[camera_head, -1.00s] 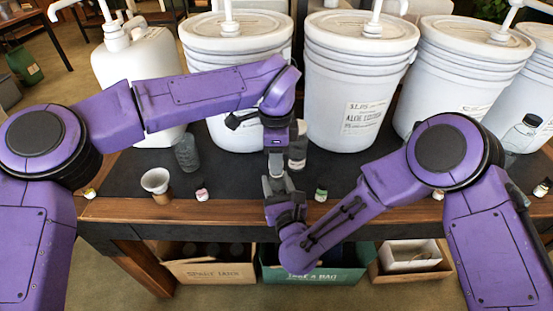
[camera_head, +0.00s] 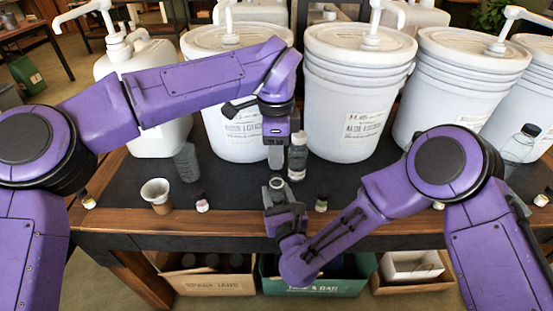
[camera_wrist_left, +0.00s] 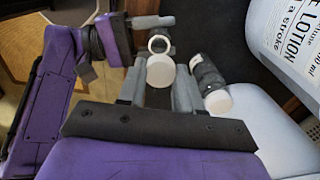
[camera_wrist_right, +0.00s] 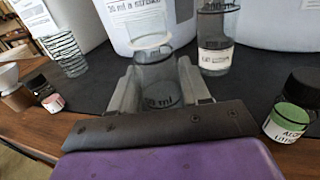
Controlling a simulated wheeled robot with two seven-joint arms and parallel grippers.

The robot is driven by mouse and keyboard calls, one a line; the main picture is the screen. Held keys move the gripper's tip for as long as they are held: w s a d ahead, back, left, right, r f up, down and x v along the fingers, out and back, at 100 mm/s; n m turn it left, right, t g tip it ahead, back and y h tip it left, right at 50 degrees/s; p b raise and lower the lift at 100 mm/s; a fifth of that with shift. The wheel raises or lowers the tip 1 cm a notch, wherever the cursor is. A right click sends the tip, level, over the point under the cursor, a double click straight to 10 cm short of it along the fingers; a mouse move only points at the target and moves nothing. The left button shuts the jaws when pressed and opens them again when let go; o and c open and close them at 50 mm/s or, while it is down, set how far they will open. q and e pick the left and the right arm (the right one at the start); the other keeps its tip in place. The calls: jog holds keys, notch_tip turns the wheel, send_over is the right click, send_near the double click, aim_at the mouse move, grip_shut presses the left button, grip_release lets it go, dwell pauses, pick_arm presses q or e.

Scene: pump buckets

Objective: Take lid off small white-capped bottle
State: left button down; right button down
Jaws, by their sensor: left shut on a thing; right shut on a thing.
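My left gripper (camera_head: 275,158) is shut on a small white lid, which shows as a white disc between its fingers in the left wrist view (camera_wrist_left: 160,72). My right gripper (camera_head: 278,190) is shut on a small clear bottle (camera_wrist_right: 158,82), held upright above the table's front edge. The bottle's round open mouth shows in the head view and also in the left wrist view (camera_wrist_left: 159,43). The lid is above the bottle and apart from it. Another white-capped bottle (camera_head: 297,160) with a pale label stands behind, just right of my left gripper.
White pump buckets (camera_head: 345,110) line the back of the dark tabletop. A clear glass (camera_head: 186,163), a cup with a white funnel (camera_head: 157,195) and small labelled jars (camera_head: 202,203) stand on the left. A green-labelled jar (camera_wrist_right: 288,118) is close to the right of my right gripper.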

jog(key=shift+c, duration=2.3)
grip_release()
jog(key=shift+s, duration=0.1)
